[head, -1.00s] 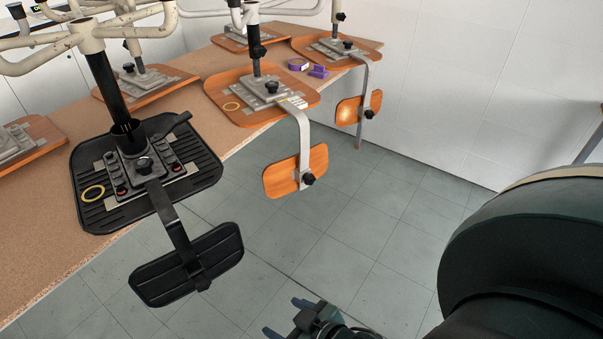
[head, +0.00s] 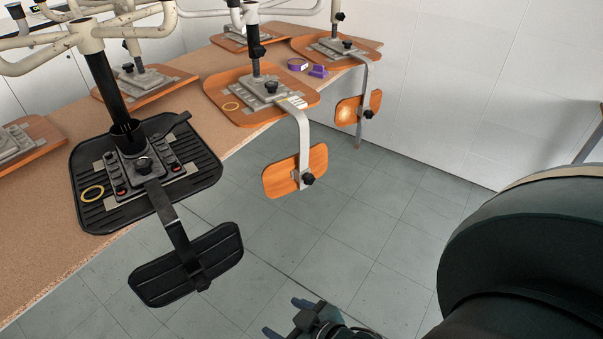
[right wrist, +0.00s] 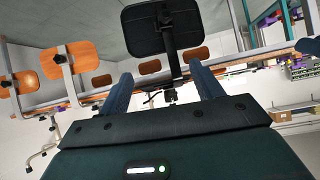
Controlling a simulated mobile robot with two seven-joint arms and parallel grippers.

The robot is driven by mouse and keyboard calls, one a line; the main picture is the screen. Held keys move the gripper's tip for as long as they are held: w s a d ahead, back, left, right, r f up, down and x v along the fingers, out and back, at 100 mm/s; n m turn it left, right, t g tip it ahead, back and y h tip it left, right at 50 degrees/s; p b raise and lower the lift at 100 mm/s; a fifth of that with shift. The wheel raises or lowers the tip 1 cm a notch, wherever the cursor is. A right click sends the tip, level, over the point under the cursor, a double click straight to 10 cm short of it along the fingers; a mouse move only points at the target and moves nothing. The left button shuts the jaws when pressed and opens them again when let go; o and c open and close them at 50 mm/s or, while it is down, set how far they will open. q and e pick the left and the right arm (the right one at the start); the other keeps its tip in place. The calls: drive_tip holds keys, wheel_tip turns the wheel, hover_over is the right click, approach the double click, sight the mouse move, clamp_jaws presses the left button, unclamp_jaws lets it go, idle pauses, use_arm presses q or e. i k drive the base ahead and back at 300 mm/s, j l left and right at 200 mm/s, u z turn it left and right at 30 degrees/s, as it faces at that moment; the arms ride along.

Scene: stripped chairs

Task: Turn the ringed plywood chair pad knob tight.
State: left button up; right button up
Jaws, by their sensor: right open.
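The ringed plywood chair has an orange-brown seat (head: 300,99) with a yellow ring (head: 231,106) on it, upside down on the bench. Its plywood pad (head: 280,178) hangs on a pale bent bar past the bench edge, with a black pad knob (head: 308,179) at the pad's right side. In the right wrist view, the nearer plywood pad (right wrist: 72,68) at left looks like the same one, with a dark knob (right wrist: 61,49). My right gripper (head: 287,318) is open and empty, low over the floor, well apart from the knob.
A black chair (head: 204,176) with its own yellow ring and hanging black pad (head: 215,265) stands at left. Another plywood chair with a pad (head: 349,110) is farther back. Purple items (head: 318,72) lie on the bench (head: 45,225). The tiled floor right of the pads is clear.

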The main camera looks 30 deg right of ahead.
sight(308, 179)
drive_tip(key=z, duration=1.3)
drive_tip(key=i+j+z, duration=0.1)
drive_tip(key=i+z, duration=0.3)
drive_tip(key=i+j+z, duration=0.2)
drive_tip(key=z, duration=0.2)
drive_tip(key=i+j, duration=0.6)
drive_tip(key=i, duration=0.1)
